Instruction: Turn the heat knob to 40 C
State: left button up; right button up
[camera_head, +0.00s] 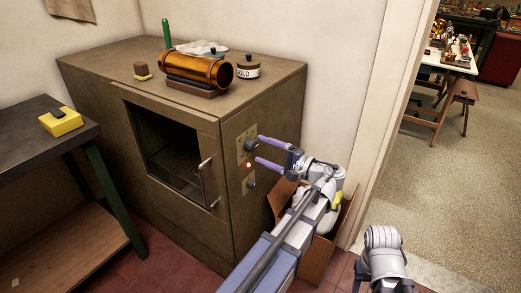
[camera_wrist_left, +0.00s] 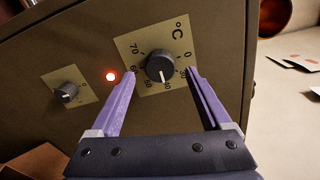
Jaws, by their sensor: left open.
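The heat knob (camera_wrist_left: 160,66) is a dark round knob on a pale °C dial plate (camera_wrist_left: 180,43) on the oven's side panel. The knob also shows in the head view (camera_head: 250,146). My left gripper (camera_wrist_left: 160,74) is open, its purple fingertips either side of the knob with gaps. In the head view the left gripper (camera_head: 259,151) reaches the panel from the right. My right gripper does not show.
A lit red lamp (camera_wrist_left: 110,76) and a second, smaller knob (camera_wrist_left: 66,92) sit beside the dial. The oven (camera_head: 180,215) has a glass door with a handle (camera_head: 207,185). A cardboard box (camera_head: 318,262) is below my left arm.

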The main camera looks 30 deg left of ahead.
pick_arm(q)
jog(key=d, duration=0.6)
jog(key=shift+s, duration=0.2)
jog(key=s+d+h+p, duration=0.8)
jog(key=d+p, duration=0.3)
jog(key=s+d+r+g+h+p, duration=0.1)
jog(key=s+d+h+p, duration=0.7)
jog(key=d+p, duration=0.2)
jog(key=shift+d+m+h+p, duration=0.3)
jog(key=shift+d+h+p, duration=0.1)
jog(key=shift+p, duration=0.6)
